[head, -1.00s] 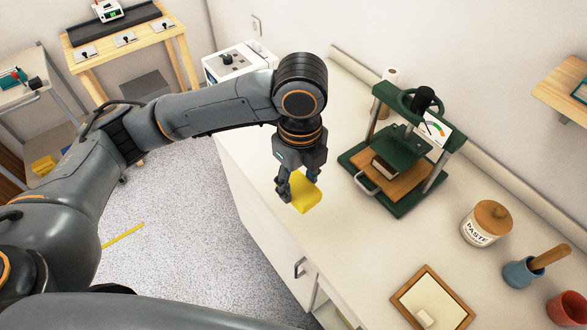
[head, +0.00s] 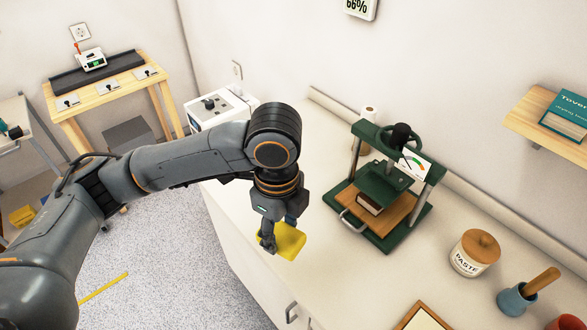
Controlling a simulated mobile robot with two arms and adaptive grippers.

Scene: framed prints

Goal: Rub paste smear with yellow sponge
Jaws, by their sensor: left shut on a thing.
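My left gripper (head: 277,240) is shut on the yellow sponge (head: 290,241), over the front part of the white counter, left of the green press. I cannot tell whether the sponge touches the counter. No paste smear shows in the head view. A paste jar (head: 474,253) with a wooden lid and a "PASTE" label stands on the counter to the right. My right gripper is not in view.
The green press (head: 378,190) stands on the counter (head: 330,270) right of the gripper. A blue pot (head: 517,299) and a wooden frame (head: 423,318) lie further right. A wooden shelf (head: 525,123) juts from the wall. Counter between sponge and frame is clear.

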